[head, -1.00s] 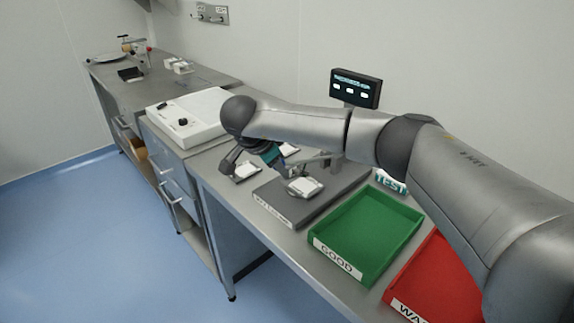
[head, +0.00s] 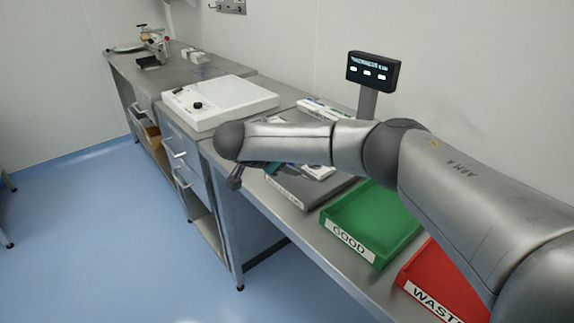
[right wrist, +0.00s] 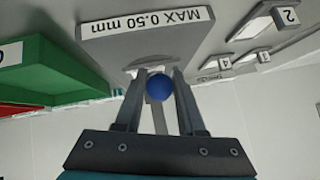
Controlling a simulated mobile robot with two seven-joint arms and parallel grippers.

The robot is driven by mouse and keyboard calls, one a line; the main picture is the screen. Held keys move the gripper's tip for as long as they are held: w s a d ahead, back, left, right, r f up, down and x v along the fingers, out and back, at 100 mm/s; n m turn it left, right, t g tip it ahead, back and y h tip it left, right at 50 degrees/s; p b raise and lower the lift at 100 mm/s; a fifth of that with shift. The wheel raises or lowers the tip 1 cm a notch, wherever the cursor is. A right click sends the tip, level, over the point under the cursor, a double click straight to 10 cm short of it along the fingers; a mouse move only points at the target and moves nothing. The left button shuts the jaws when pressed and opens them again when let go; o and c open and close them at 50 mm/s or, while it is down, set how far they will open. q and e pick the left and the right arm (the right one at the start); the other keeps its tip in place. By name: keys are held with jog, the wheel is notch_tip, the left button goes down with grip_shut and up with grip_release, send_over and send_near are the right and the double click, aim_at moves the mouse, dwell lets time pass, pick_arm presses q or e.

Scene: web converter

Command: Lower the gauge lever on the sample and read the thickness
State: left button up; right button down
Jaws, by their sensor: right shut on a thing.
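The thickness gauge has a grey base (head: 312,193) on the bench and a dark display (head: 374,72) on a post behind it. The display text is too small to read. In the right wrist view the base's front label (right wrist: 146,22) reads "MAX 0.50 mm". A blue ball knob (right wrist: 159,88) on a grey lever sits between the fingers of my right gripper (right wrist: 159,76), which is shut on it. In the head view my right forearm covers much of the gauge, hiding the knob and most of the sample area. My left gripper is not in view.
A green GOOD tray (head: 346,242) and a red WASTE tray (head: 426,297) stand right of the gauge. A white device (head: 219,101) is to its left. Numbered pieces, including one marked 2 (right wrist: 287,17), lie beside the gauge.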

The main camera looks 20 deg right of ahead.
jog(key=c, duration=0.7)
grip_release()
jog(key=shift+d+r, duration=0.15)
jog(key=shift+d, duration=0.2)
jog(key=shift+o, duration=0.9)
jog(key=shift+a, duration=0.1)
jog(key=shift+a, duration=0.15)
jog(key=p+v, duration=0.1)
jog(key=v, duration=1.4)
